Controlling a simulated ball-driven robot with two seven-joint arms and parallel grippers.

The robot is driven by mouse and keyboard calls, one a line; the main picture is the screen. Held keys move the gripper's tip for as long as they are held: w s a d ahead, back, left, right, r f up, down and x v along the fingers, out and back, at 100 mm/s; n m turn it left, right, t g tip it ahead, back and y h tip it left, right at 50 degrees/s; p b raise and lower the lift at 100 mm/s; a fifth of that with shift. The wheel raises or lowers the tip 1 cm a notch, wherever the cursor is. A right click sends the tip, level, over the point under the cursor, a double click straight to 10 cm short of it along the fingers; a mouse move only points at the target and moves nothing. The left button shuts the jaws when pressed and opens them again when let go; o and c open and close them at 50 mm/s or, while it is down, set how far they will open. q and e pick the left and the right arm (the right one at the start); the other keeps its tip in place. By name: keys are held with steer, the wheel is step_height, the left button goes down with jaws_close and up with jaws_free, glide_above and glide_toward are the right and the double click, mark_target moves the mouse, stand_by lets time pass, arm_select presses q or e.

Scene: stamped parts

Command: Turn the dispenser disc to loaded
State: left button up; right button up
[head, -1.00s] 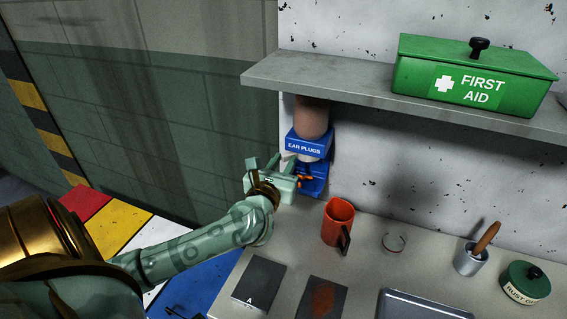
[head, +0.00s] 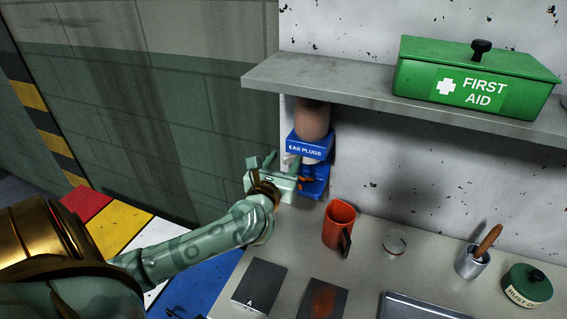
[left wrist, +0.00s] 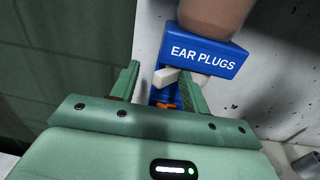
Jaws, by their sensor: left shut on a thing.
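The blue ear plug dispenser (head: 311,146) hangs below the shelf, with its "EAR PLUGS" label facing out; the label also shows in the left wrist view (left wrist: 212,58). A whitish disc (left wrist: 203,79) shows partly under the blue housing, with a pale tab (left wrist: 165,77) sticking out to the left. My left gripper (head: 276,163) is at the dispenser's left front. The right finger hides part of the disc. My right gripper is out of view.
Orange plugs (head: 306,180) lie in the blue lower part. The shelf (head: 330,88) with a green first aid box (head: 420,85) is overhead. An orange-red jug (head: 337,222), a glass (head: 395,243) and a metal cup (head: 471,263) stand on the counter to the right.

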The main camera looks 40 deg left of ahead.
arm_select(q)
steer(key=shift+a+r, duration=0.1)
steer(key=shift+a, duration=0.25)
steer(key=v, duration=1.6)
steer(key=shift+s+d, duration=0.15)
steer(key=shift+d, duration=0.3)
steer(key=shift+f, duration=0.25)
